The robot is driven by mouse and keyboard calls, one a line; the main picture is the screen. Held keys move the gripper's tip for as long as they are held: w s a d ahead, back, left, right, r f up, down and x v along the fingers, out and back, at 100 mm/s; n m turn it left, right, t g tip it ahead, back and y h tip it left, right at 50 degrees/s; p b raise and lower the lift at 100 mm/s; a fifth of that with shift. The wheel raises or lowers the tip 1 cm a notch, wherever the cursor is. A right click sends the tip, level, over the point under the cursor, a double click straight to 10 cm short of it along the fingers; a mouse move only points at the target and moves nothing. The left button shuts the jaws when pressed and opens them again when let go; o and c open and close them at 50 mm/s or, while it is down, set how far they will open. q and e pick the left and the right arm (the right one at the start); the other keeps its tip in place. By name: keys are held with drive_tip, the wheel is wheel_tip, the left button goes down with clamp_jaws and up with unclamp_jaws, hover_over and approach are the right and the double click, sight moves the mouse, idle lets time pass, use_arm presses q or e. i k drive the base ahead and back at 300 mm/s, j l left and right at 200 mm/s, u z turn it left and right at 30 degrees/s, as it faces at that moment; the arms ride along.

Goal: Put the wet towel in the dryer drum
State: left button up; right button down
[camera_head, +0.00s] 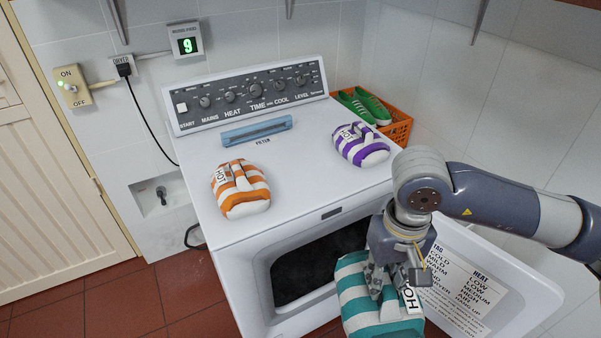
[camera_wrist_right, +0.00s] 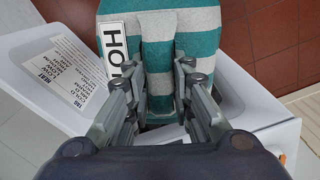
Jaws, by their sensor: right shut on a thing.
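My right gripper (camera_head: 388,284) is shut on a teal-and-white striped towel (camera_head: 356,292), folded, with a white tag reading "HO". It holds the towel in front of the dryer's dark drum opening (camera_head: 305,268); the towel overlaps the opening's right part in the head view. In the right wrist view, the fingers (camera_wrist_right: 160,75) pinch the towel (camera_wrist_right: 196,30). An orange-and-white striped towel (camera_head: 240,203) and a purple-and-white one (camera_head: 366,152) lie on the dryer top (camera_head: 298,180). I cannot tell by sight which towel is wet. My left gripper is not in view.
The dryer door (camera_head: 515,275) stands open to the right, carrying a printed label (camera_head: 455,285). A blue filter handle (camera_head: 257,131) lies near the control panel (camera_head: 250,95). An orange basket (camera_head: 400,127) with green shoes stands behind. A wall display (camera_head: 187,45) reads 9.

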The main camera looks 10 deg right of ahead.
sight(288, 265)
drive_tip(key=l+u, duration=0.1)
drive_tip(key=u, duration=0.95)
drive_tip(key=i+l, duration=0.15)
drive_tip(key=l, duration=0.3)
drive_tip(key=i+l, duration=0.1)
drive_tip(key=l, duration=0.3)
drive_tip(key=i+l+u, duration=0.1)
drive_tip(key=l, duration=0.35)
drive_tip(key=i, duration=0.25)
